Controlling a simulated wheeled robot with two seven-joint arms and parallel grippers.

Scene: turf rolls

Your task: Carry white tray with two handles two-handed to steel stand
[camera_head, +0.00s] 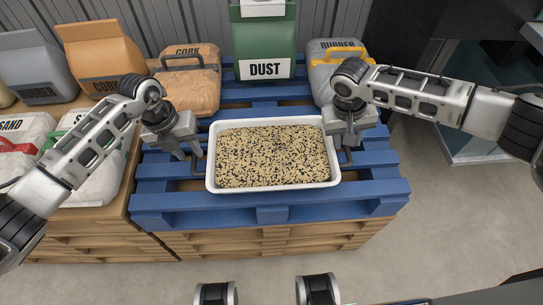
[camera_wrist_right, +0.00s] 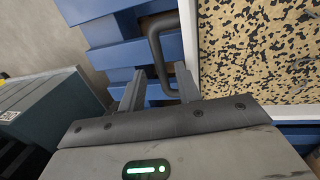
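A white tray (camera_head: 270,188) filled with tan and black granules sits on a blue pallet; its rim (camera_wrist_right: 194,45) also shows in the right wrist view. A dark handle stands out from each short side; the right handle (camera_wrist_right: 156,45) is clear in the wrist view. My left gripper (camera_head: 187,156) is over the tray's left side, its fingers apart by the left handle. My right gripper (camera_head: 342,148) is at the right side; in the wrist view its fingers (camera_wrist_right: 160,90) are apart, with the handle's bar between them. A grey metal structure (camera_head: 470,145) at right may be the steel stand.
The blue pallet (camera_head: 375,185) lies on wooden pallets (camera_head: 285,240). A green DUST bag (camera_head: 264,45), a CORK bag (camera_head: 190,85) and a RUBBER bag (camera_head: 322,65) stand behind the tray. More bags are at left. Bare floor (camera_head: 430,225) is open at right.

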